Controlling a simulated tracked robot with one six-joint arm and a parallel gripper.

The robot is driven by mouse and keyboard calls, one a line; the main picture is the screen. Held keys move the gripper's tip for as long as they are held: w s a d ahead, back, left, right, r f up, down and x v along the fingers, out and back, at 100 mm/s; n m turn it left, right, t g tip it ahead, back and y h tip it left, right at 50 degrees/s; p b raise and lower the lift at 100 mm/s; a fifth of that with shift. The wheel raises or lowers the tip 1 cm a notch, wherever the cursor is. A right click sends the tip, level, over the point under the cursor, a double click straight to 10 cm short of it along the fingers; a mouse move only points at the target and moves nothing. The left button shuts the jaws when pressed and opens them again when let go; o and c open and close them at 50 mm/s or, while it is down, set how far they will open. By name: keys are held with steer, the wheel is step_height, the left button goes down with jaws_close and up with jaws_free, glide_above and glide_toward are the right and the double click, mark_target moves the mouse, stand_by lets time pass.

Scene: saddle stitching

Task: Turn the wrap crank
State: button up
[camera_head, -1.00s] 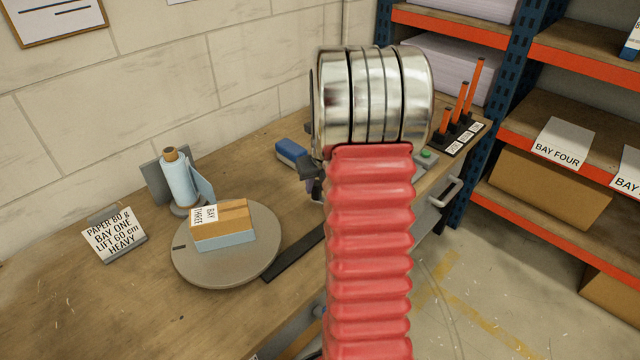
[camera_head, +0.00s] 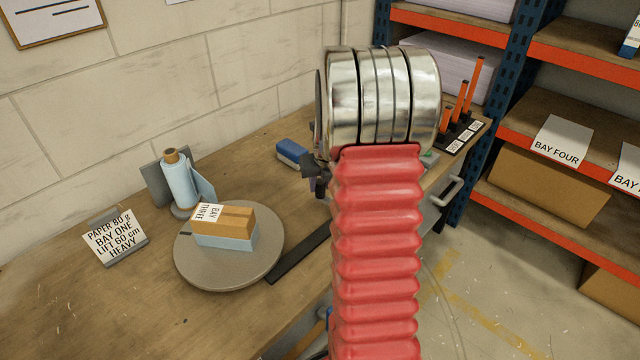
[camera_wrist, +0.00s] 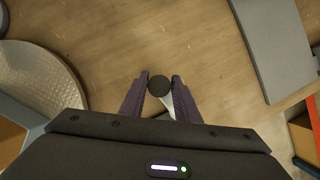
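The wrap crank's dark round knob (camera_wrist: 159,84) is between the two fingertips of my gripper (camera_wrist: 159,88) in the wrist view. Both fingers sit close against its sides and appear shut on it. A pale piece of the crank (camera_wrist: 167,101) shows below the knob. In the head view my arm hides the crank, and only a dark part of my gripper (camera_head: 318,178) shows. The round turntable (camera_head: 215,278) carries a brown-topped, blue-sided stack (camera_head: 225,228) labelled BAY THREE. The turntable also shows at the left of the wrist view (camera_wrist: 38,75).
A light-blue film roll (camera_head: 178,182) stands behind the turntable, and a paper sign (camera_head: 115,240) to its left. A dark strip (camera_head: 298,256) lies to its right. A blue block (camera_head: 292,152) is near the wall. Shelving (camera_head: 560,140) stands at right.

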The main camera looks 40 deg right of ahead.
steer(key=o, duration=0.3)
steer(key=shift+w, duration=0.1)
steer(key=shift+o, duration=0.2)
steer(key=shift+r, duration=0.15)
steer(key=v, duration=1.3)
steer(key=shift+r, duration=0.15)
steer(key=shift+a, duration=0.1)
